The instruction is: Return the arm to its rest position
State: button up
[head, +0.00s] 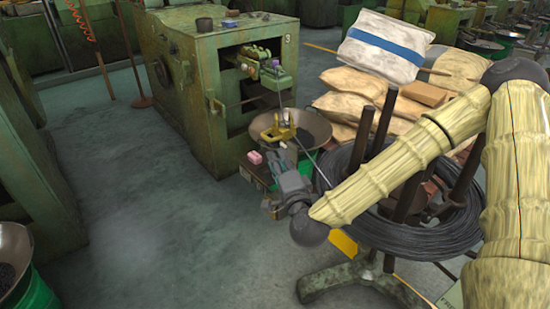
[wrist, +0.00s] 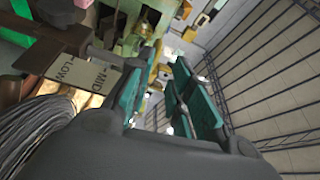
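My arm, in a pale yellow cover, reaches from the right of the head view to the middle. My gripper (head: 280,165) is at its end, in front of the green heading machine (head: 195,75) and near the wide metal pan (head: 312,130). In the wrist view, my gripper (wrist: 160,65) shows two teal-padded fingers standing apart, with nothing held between them. From the head view I cannot tell whether it touches the pan or the yellow bracket (head: 275,128) there.
A coil of dark wire (head: 430,230) on a green stand (head: 345,280) lies below my arm. Stacked sacks (head: 350,85) and a pillow-like bag (head: 385,48) stand behind it. A pink block (head: 254,157) is near the gripper. Floor (head: 130,200) at left is clear.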

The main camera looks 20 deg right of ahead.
jog(key=s+a+f+n+g+y, duration=0.3)
jog(key=a+f+n, duration=0.15)
jog(key=f, duration=0.65)
jog(key=s+a+f+n+g, duration=0.2)
jog(key=s+f+n+g, duration=0.25)
jog(key=s+f, duration=0.55)
jog(key=s+a+f+n+g, duration=0.1)
jog(key=s+f+n+g, duration=0.35)
jog(key=f, duration=0.85)
jog(key=s+d+f+n+g+h, duration=0.1)
jog(key=s+d+f+g, duration=0.25)
jog(key=s, duration=0.65)
jog(key=s+d+f+n+g+h, duration=0.1)
jog(key=s+d+f+n+g, duration=0.2)
jog(key=s, duration=0.6)
notch_tip(320, 180, up, 15)
jog(key=m+p, duration=0.1)
jog(key=p, duration=1.5)
jog(key=shift+s+d+r, duration=0.2)
jog(key=shift+d, duration=0.2)
